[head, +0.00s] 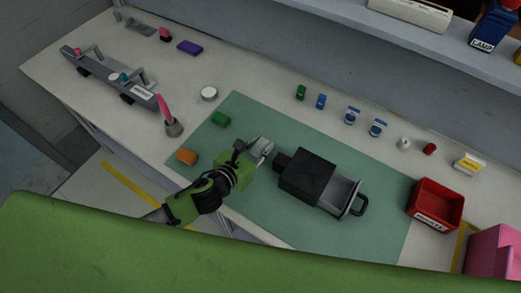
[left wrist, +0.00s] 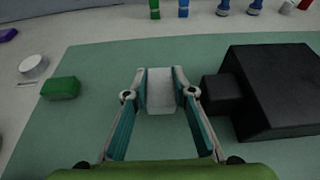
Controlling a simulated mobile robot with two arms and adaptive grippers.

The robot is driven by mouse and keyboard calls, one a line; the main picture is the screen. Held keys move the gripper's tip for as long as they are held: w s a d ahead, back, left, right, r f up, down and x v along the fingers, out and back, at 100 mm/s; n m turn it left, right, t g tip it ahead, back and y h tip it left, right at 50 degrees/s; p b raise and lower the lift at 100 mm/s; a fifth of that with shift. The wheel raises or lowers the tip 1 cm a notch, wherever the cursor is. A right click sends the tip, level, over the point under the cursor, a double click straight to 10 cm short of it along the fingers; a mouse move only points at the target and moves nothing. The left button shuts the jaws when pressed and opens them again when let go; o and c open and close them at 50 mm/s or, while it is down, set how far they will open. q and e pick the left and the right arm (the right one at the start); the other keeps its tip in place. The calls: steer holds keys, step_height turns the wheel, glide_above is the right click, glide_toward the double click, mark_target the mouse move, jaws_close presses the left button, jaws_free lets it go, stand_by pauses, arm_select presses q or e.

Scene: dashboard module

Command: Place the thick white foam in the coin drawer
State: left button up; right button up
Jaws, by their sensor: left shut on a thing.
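My left gripper (head: 262,150) is over the green mat, just left of the black box. In the left wrist view its fingers (left wrist: 160,98) are shut on a pale block, the thick white foam (left wrist: 160,88). In the head view the foam is hard to tell from the fingers. The black box (head: 307,175) lies on the mat with its coin drawer (head: 343,192) pulled out on the right. The drawer is grey inside with a black handle, and its visible part looks empty. The left wrist view shows the box (left wrist: 275,88) right of the fingers, but not the drawer. My right gripper is out of view.
The green mat (head: 262,112) has free room around the box. A green block (head: 220,118) and an orange block (head: 187,157) lie at its left. A red bin (head: 435,203) stands right of the drawer. Several small items line the back.

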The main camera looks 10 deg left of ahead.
mark_target(260, 151)
arm_select(q)
steer(key=shift+s+f, duration=0.1)
steer(key=shift+f, duration=1.35)
steer(key=shift+f, duration=0.2)
steer(key=o, duration=0.7)
steer(key=shift+r, duration=0.1)
